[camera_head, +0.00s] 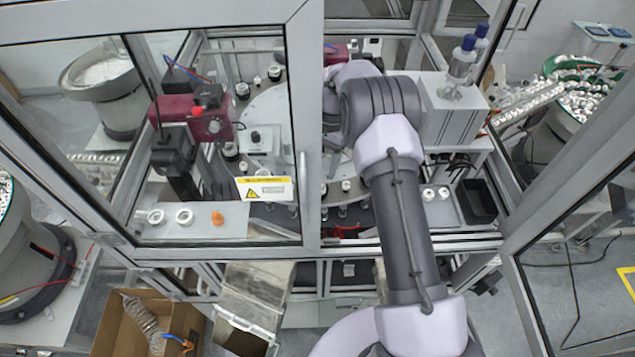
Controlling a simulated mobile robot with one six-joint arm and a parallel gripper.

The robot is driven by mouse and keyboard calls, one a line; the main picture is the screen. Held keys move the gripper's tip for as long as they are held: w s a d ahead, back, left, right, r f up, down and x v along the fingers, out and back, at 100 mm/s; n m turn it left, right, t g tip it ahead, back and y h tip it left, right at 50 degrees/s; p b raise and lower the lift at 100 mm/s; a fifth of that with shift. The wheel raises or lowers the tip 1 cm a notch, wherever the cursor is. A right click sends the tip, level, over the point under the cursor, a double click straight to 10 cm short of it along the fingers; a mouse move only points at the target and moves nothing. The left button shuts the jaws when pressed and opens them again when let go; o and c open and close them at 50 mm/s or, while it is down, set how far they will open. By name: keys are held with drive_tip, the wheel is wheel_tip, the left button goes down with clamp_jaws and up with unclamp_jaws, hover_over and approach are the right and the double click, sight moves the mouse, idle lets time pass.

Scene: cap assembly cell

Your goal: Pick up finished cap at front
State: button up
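My arm reaches from the bottom of the picture through the open front of the cell. Its wrist bends down to the left over the round table (272,115), and my gripper is hidden from view. Two white ring-shaped parts (184,216) and an orange piece (217,218) lie on a plate at the front left, behind the glass. Small light parts (346,186) stand along the front of the round table. I cannot tell which of these is the finished cap.
A glass door with a metal frame (308,130) stands just left of my arm. A maroon machine unit (195,118) is at the left. A grey box with blue-topped cylinders (452,108) and a black bin (477,202) are at the right. A cardboard box (120,328) stands below.

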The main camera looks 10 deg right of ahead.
drive_tip(key=p+x, duration=0.2)
drive_tip(key=x, duration=0.2)
drive_tip(key=shift+a+f, duration=0.1)
drive_tip(key=shift+f, duration=0.05)
drive_tip(key=shift+w+f, duration=0.15)
drive_tip(key=shift+f, duration=0.25)
drive_tip(key=c, duration=0.9)
drive_tip(key=shift+r, duration=0.1)
